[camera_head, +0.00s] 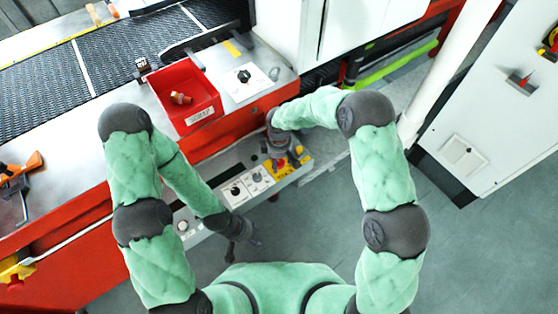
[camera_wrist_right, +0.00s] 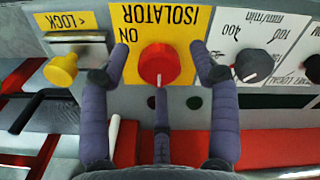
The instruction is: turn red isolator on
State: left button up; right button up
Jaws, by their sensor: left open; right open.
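The red isolator (camera_wrist_right: 158,65) is a round red knob on a yellow plate (camera_wrist_right: 135,18) that reads ISOLATOR and ON, upside down in the right wrist view. In the head view the right gripper (camera_head: 279,158) is over the yellow plate (camera_head: 297,163). My left gripper (camera_head: 240,242) is open and empty near the panel's front edge.
A yellow lock knob (camera_wrist_right: 61,70) and a dark speed dial (camera_wrist_right: 252,65) flank the isolator closely. A red bin (camera_head: 185,92) stands behind the panel beside the mesh belt (camera_head: 110,62). A white cabinet (camera_head: 490,115) is at the right. The floor (camera_head: 470,250) is clear.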

jog(key=c, duration=1.1)
jog(key=shift+c, duration=0.2)
jog(key=shift+m, duration=0.3)
jog(key=m+b, duration=0.1)
jog(key=m, duration=0.3)
jog(key=m+b, duration=0.1)
jog(key=m, duration=0.4)
jog(key=shift+w, duration=0.1)
jog(key=m+b, duration=0.1)
jog(key=m, duration=0.4)
jog(key=shift+r+m+b, duration=0.15)
jog(key=shift+m+b, duration=0.15)
jog(key=shift+m, duration=1.3)
jog(key=shift+w, duration=0.1)
